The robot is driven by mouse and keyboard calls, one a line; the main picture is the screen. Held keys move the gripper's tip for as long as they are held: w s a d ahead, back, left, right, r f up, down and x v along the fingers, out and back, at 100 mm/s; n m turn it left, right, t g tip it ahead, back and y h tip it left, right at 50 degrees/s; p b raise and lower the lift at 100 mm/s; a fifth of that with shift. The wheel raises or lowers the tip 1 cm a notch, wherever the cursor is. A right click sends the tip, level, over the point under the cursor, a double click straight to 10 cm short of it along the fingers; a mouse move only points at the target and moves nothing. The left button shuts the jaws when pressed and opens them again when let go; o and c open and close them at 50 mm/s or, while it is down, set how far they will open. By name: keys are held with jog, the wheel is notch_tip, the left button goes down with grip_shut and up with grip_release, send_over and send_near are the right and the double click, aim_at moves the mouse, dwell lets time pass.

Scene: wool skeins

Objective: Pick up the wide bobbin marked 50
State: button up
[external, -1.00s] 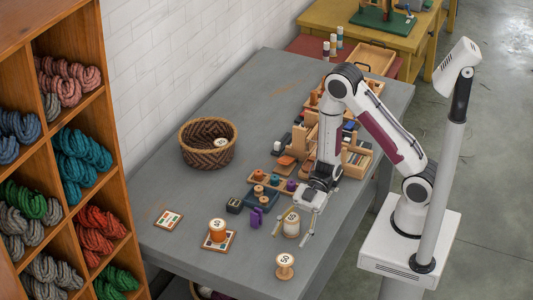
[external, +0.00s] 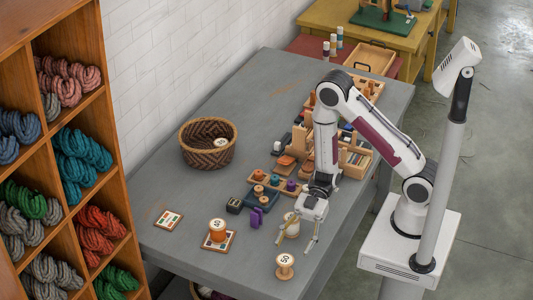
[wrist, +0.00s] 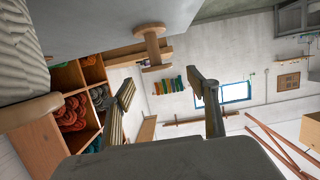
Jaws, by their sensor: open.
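A cream bobbin (external: 292,232) stands on the grey table beside my gripper and is partly hidden by it. In the wrist view, cream windings (wrist: 18,50) with a wooden flange fill the upper left, close to the camera. My gripper (external: 301,238) is open and low over the table, its fingers apart; they also show in the wrist view (wrist: 162,80). Another pale bobbin (external: 285,268) with a number on top stands near the front edge. An orange bobbin (external: 217,231) marked 50 stands on a card. I cannot read the number on the cream bobbin.
A woven basket (external: 207,158) with a numbered bobbin in it stands at the back left. A purple object (external: 257,217), a dark box (external: 235,205) and a tray of small spools (external: 270,191) lie left of my gripper.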

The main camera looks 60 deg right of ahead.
aim_at(286, 257)
jog(key=shift+a+f, duration=0.15)
jog(key=shift+a, duration=0.3)
jog(key=shift+a, duration=0.15)
jog(key=shift+f+x, duration=0.25)
jog(key=shift+x, duration=2.1)
jog(key=shift+w, duration=0.2)
jog(key=c, duration=1.2)
